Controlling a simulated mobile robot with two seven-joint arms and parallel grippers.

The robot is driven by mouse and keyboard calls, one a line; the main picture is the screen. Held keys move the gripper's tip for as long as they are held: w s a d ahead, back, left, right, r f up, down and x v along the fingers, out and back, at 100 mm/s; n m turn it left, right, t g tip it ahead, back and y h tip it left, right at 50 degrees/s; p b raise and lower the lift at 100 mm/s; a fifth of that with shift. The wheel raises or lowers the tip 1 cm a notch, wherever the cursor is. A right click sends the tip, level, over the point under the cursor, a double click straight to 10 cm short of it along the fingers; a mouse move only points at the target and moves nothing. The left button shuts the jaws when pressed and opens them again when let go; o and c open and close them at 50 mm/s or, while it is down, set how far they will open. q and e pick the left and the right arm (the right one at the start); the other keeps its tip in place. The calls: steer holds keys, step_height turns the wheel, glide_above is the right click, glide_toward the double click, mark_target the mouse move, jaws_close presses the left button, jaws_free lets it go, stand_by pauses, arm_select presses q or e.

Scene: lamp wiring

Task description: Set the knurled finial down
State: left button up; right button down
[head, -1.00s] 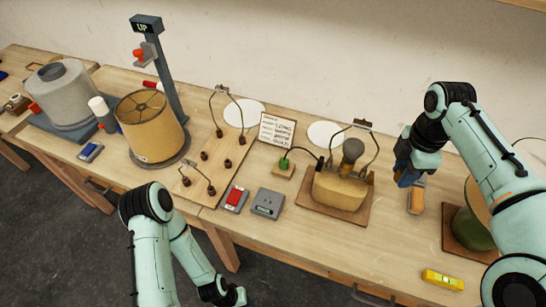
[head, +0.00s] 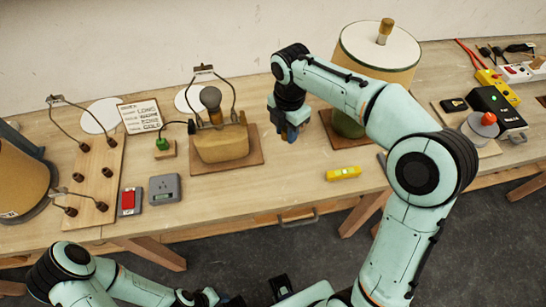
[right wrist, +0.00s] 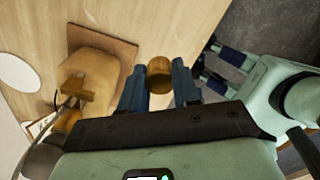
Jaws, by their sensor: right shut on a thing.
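The knurled finial (right wrist: 160,76) is a short, brass-brown cylinder held between the two blue fingers of my right gripper (right wrist: 160,88) in the right wrist view. Table wood shows behind it; I cannot tell its height above the table. In the head view my right gripper (head: 291,133) is over the bench, right of the lamp base on its brown mat, and the finial is hidden there. My left gripper (head: 205,297) is at the bottom edge of the head view, mostly cut off. In the right wrist view its fingers (right wrist: 222,70) appear apart and empty, over the floor.
The tan lamp base (head: 222,143) stands left of my right gripper. A green lamp with a white-topped shade (head: 378,45) stands to its right. A yellow level (head: 343,173) lies near the front edge. Bare wood lies between the lamp base and the level.

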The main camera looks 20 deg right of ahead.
mark_target(284, 171)
arm_select(q)
steer(key=f+b, duration=0.1)
steer(key=s+f+b, duration=0.1)
steer(key=shift+s+f, duration=0.2)
steer(key=shift+f, duration=0.15)
arm_select(e)
step_height(284, 171, down, 18)
arm_select(q)
steer(key=shift+f, duration=0.1)
arm_select(e)
steer(key=shift+f, duration=0.15)
steer(key=c, duration=0.8)
jaws_free()
steer(key=shift+s, duration=0.1)
arm_select(q)
steer(key=shift+w+r+p, duration=0.35)
steer(key=shift+r+p, duration=0.3)
steer(key=shift+r, duration=0.25)
arm_select(e)
step_height(284, 171, up, 12)
steer(key=shift+r, duration=0.2)
steer(key=shift+f, duration=0.1)
